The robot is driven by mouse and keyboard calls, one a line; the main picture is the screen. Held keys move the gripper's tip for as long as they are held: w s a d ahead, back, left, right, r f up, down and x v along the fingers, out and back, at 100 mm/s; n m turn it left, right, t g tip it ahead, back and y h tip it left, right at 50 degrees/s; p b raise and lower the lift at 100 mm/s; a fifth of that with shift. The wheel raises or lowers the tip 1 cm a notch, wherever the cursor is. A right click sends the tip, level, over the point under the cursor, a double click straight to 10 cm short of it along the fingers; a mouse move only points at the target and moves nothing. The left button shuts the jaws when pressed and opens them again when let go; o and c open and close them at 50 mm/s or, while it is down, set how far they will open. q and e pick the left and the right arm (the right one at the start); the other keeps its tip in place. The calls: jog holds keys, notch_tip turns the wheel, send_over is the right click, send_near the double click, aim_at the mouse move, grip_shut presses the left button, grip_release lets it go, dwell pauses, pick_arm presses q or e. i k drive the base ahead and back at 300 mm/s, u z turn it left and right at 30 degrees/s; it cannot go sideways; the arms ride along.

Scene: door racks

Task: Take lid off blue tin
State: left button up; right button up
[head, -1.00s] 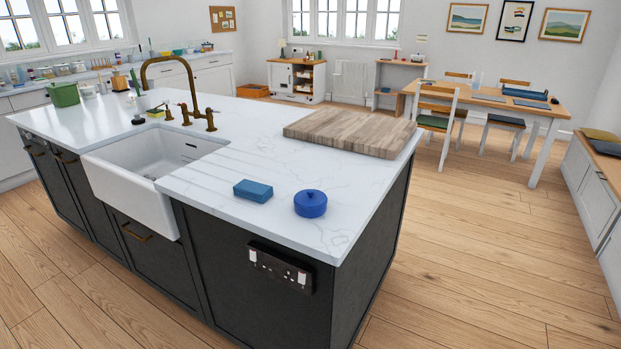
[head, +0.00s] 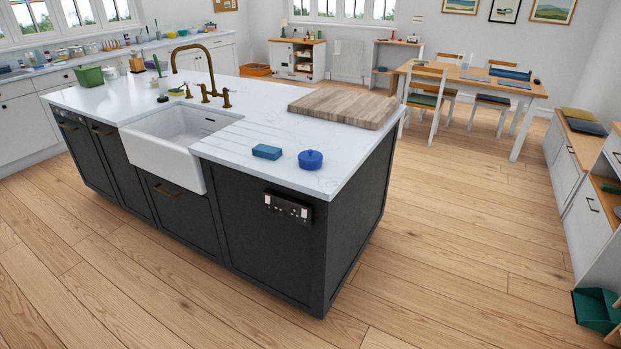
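The blue tin (head: 310,160) is a small round tin with a knobbed lid on top. It stands upright on the white marble worktop (head: 262,185) of the island, near its front right corner. The lid sits on the tin. A blue rectangular block (head: 266,152) lies just left of the tin. Neither of my grippers shows in the head view.
The island has a white sink (head: 172,140), a brass tap (head: 197,65) and a wooden board (head: 343,107) behind the tin. Open wooden floor (head: 440,240) lies in front and to the right. A low cabinet (head: 590,200) and a green dustpan (head: 597,310) are at the right.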

aim_at(309, 157)
jog(key=u, duration=1.45)
jog(key=i, duration=1.65)
jog(key=z, duration=1)
jog(key=i, duration=0.85)
jog(key=z, duration=0.95)
